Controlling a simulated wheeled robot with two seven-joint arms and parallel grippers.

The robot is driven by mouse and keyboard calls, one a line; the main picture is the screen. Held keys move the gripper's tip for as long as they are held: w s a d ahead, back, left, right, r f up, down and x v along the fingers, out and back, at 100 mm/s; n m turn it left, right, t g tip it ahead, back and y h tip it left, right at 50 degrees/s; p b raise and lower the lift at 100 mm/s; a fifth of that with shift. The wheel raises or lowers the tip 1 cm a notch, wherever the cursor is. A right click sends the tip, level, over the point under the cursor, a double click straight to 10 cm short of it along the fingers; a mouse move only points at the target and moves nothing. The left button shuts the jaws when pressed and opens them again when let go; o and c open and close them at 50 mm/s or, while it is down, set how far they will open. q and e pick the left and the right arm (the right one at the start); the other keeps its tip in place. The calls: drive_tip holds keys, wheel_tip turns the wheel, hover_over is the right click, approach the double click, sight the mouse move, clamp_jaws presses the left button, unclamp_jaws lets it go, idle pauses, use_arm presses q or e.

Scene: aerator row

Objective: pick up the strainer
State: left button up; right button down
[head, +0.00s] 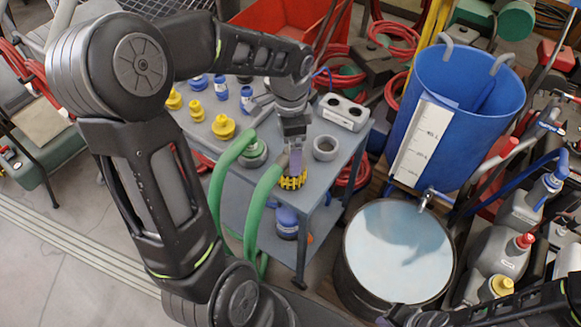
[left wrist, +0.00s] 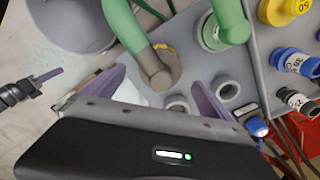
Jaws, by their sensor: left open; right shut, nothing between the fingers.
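A small yellow slotted piece, which I take for the strainer (head: 291,182), sits on the grey table (head: 238,165), at the grey elbow end of a green hose (head: 262,200). In the left wrist view the hose's elbow (left wrist: 155,72) hides most of it. My left gripper (head: 297,165) is right above and around it, partly hidden by my wrist in the head view. Its purple fingers are open in the left wrist view (left wrist: 155,80), with the elbow between and beyond them; contact is unclear. My right gripper (head: 388,318) is shut and empty low in the head view, by the barrel's front.
A grey ring (head: 325,148) and a two-holed block (head: 343,112) lie right of the strainer. Yellow fittings (head: 223,127) stand on the left. A blue tank (head: 455,110) and a water-filled barrel (head: 347,262) stand right of the table. A second green hose (head: 220,190) runs close by.

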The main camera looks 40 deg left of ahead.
use_arm(q)
wheel_tip(320, 180, down, 5)
drive_tip(key=shift+f+p, duration=0.15)
drive_tip(key=shift+p, duration=0.15)
drive_tip(key=shift+c, duration=0.3)
idle(0.3)
drive_tip(key=c, duration=1.8)
